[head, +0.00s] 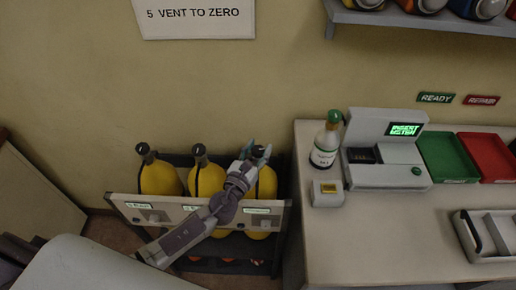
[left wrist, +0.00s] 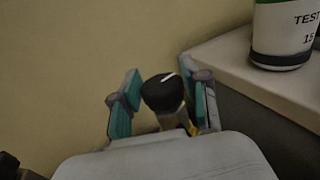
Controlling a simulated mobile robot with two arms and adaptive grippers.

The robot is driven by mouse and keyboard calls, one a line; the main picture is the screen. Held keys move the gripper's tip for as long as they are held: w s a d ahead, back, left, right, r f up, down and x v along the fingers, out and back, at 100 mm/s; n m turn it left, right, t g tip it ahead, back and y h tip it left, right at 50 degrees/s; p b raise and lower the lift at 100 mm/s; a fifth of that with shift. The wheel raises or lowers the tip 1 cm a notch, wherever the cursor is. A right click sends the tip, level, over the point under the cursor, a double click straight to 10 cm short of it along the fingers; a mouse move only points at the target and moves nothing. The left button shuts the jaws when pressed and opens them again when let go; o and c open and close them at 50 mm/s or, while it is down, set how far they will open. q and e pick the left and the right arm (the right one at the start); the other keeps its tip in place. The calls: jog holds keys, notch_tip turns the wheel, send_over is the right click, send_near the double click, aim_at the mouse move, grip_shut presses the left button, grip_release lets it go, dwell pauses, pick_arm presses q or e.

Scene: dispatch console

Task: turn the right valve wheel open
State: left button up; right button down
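Three yellow cylinders with black valve wheels on top stand in a rack at the left in the head view. The right valve wheel (head: 258,151) tops the right cylinder (head: 266,184). My left gripper (head: 254,154) reaches over that cylinder from below and is at the wheel. In the left wrist view the black wheel (left wrist: 162,91) with a white mark sits between the two teal-padded fingers of the gripper (left wrist: 162,102). The fingers stand apart, with a gap visible on each side of the wheel. The middle wheel (head: 199,149) and left wheel (head: 142,148) are uncovered. My right gripper is not in view.
The rack's white front panel (head: 170,214) carries labels. A bench (head: 400,235) to the right holds a green-capped test bottle (head: 326,143), a meter (head: 384,172), a green tray (head: 447,157), a red tray (head: 487,155) and a grey divided holder (head: 490,232). The bench edge is close right of the gripper.

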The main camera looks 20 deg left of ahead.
pick_arm(q)
jog(key=shift+o, duration=1.4)
jog(key=s+a, duration=0.1)
jog(key=s, duration=1.1)
jog(key=shift+a, duration=0.2)
